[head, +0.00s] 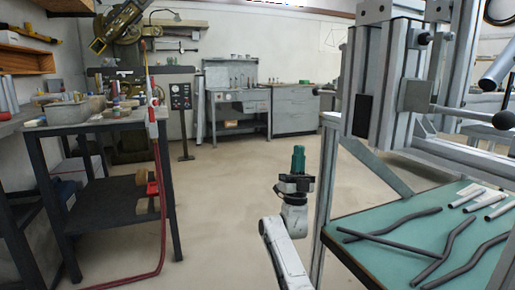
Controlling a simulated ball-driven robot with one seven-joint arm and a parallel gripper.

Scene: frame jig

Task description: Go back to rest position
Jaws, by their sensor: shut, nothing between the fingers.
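My gripper (295,184) is the dark part at the end of my white arm, low in the middle of the head view. It is small in the picture, and no held object can be made out in it. A teal-green upright part (298,158) shows just above it; I cannot tell whether it belongs to the gripper. The gripper is over the open floor, left of the jig table, and appears clear of it.
The jig's grey metal frame (384,75) rises at the right over a green tabletop (357,258) with bent dark tubes (455,250) and short light tubes (470,200). A dark workbench (110,200) stands left, with a red hose (163,215). Floor between is clear.

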